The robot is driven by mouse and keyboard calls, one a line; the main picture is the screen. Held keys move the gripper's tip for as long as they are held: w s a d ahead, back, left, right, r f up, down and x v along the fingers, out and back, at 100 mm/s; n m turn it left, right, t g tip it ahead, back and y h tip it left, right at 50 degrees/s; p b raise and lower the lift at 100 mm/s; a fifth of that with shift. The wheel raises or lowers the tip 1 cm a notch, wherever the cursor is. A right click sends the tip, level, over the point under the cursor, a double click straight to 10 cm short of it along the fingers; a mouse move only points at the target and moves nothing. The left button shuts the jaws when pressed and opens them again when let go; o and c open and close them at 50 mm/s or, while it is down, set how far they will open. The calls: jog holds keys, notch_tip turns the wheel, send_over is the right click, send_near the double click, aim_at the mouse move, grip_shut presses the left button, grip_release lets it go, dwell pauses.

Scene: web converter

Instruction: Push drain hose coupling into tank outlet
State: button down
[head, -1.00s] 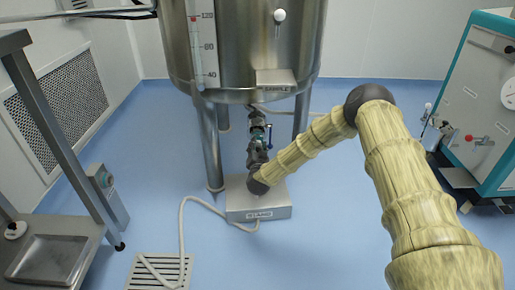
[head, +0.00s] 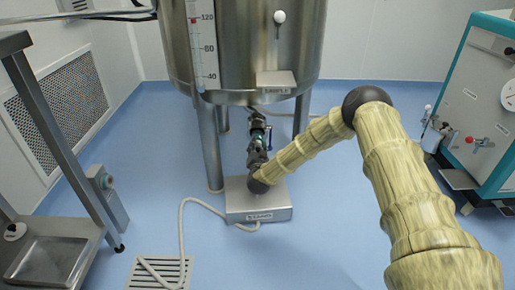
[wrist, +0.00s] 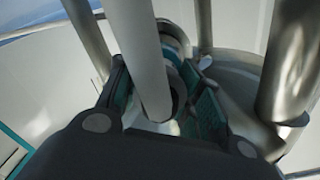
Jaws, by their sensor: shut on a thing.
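The steel tank (head: 240,55) stands on metal legs at the top middle of the head view. My gripper (head: 258,135) is below it, among the legs. In the wrist view my gripper (wrist: 165,90) has its two teal-padded fingers shut on the drain hose coupling (wrist: 178,92), a metal ring-like piece. The grey hose (wrist: 142,50) crosses in front of the coupling and hides part of it. A round metal fitting (wrist: 176,36) shows just beyond it, perhaps the tank outlet. I cannot tell whether the coupling is seated in it.
A steel box (head: 258,205) with a label sits on the floor under the tank. The hose (head: 181,225) runs left to a floor drain grate (head: 160,270). Tank legs (head: 212,150) stand close around my gripper. A teal machine (head: 480,110) is at right, a steel bench (head: 55,262) at left.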

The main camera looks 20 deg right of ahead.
jog(key=c, duration=0.9)
grip_release()
jog(key=v, duration=1.2)
